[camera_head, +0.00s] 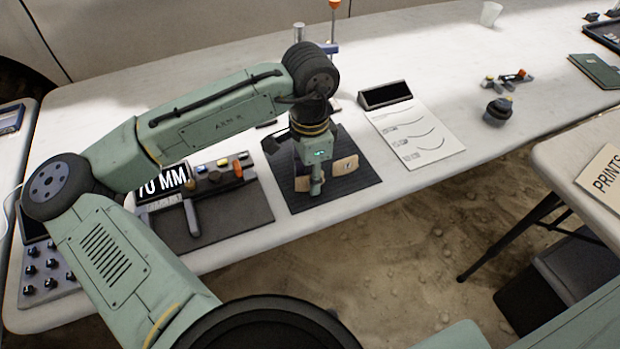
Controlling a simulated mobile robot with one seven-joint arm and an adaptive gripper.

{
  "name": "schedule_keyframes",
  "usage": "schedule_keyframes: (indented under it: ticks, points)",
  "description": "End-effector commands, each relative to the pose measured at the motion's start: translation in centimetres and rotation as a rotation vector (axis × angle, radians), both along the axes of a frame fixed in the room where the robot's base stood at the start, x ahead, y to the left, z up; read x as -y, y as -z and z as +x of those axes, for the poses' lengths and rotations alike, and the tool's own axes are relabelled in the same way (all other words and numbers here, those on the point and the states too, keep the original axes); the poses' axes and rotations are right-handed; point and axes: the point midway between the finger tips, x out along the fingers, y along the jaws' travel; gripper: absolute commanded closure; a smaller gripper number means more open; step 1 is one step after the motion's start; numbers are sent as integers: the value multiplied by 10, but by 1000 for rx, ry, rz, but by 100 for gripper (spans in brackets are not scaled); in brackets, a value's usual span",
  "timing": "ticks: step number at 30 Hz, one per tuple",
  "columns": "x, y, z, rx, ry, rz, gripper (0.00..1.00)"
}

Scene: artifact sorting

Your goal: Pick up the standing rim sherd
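My gripper (316,190) points down over a dark mat (352,195) in the middle of the white table. A tan piece with a small mark (346,164) lies on the mat to the right of my gripper. Another tan piece (302,184) shows just left of the fingertips and is partly hidden by them. I cannot tell which piece is the rim sherd, or whether either one stands upright. The fingers are small and seen from behind, so I cannot tell whether they are open, shut or touching a piece.
Left of the mat is a device with a "70 MM" display (162,183) and coloured buttons. Right of it lies a sheet with drawn curves (418,135) below a dark-faced box (385,95). A dark round object (497,111) and a white cup (490,13) stand farther right.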

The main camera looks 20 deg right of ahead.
Motion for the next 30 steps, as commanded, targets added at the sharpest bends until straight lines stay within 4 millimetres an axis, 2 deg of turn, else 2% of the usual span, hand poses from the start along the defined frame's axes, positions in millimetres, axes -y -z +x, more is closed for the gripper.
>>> schedule_keyframes:
  ticks: [2,17,30]
  points:
    - [0,0,0,0,0,0,66]
    - [0,0,0,0,0,0,100]
    - [0,-2,0,0,0,0,100]
